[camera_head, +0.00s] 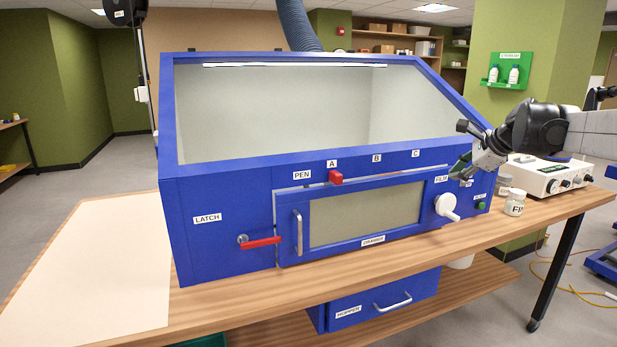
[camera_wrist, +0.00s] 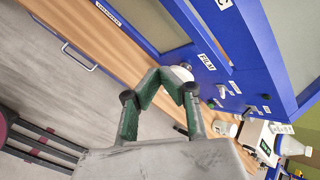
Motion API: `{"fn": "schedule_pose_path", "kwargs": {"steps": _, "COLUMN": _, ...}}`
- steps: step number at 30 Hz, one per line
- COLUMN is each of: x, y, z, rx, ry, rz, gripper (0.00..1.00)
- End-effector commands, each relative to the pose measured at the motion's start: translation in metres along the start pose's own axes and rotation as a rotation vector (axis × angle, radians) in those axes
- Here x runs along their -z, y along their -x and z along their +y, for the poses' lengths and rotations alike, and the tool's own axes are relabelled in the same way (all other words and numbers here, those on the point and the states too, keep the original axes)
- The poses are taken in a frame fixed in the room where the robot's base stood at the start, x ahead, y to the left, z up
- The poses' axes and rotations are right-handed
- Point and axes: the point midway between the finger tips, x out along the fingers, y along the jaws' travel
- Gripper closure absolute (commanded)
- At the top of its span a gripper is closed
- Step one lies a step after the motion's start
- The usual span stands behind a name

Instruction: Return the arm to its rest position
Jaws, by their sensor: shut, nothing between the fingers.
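My gripper (camera_head: 462,168) is in front of the right end of the blue cabinet (camera_head: 225,255), near the FILM label and above the white knob (camera_head: 446,206). Its green-padded fingers also show in the wrist view (camera_wrist: 165,80), where their tips come together with no object between them. The white knob (camera_wrist: 182,74) shows just beyond the fingertips there. My arm comes in from the right edge of the head view, over the bench's right end. Part of the cabinet's right front is hidden behind the gripper.
A white control box (camera_head: 545,175) and a labelled jar (camera_head: 515,203) stand on the wooden bench (camera_head: 425,255) below my arm. A red latch handle (camera_head: 262,242) and a drawer handle (camera_head: 298,232) stick out from the cabinet's front. The floor before the bench (camera_wrist: 50,90) looks mostly clear.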

Motion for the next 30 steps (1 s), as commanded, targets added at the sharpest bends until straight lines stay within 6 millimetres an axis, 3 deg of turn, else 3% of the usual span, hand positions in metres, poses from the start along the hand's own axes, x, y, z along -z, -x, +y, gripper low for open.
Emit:
{"fn": "schedule_pose_path", "kwargs": {"steps": 1, "x": -0.015, "y": 0.007, "z": 0.015, "rx": -0.009, "ry": 0.060, "rz": 0.008, "gripper": 1.00}}
{"fn": "schedule_pose_path", "kwargs": {"steps": 6, "x": -0.050, "y": 0.030, "z": 0.062, "rx": -0.039, "ry": 0.280, "rz": 0.038, "gripper": 1.00}}
{"fn": "schedule_pose_path", "kwargs": {"steps": 15, "x": -0.095, "y": 0.066, "z": 0.158, "rx": -0.097, "ry": 0.671, "rz": 0.082, "gripper": 1.00}}
{"fn": "schedule_pose_path", "kwargs": {"steps": 21, "x": -0.111, "y": 0.087, "z": 0.227, "rx": -0.137, "ry": 0.935, "rz": 0.105, "gripper": 1.00}}
{"fn": "schedule_pose_path", "kwargs": {"steps": 30, "x": -0.116, "y": 0.110, "z": 0.333, "rx": -0.199, "ry": 1.333, "rz": 0.132, "gripper": 1.00}}
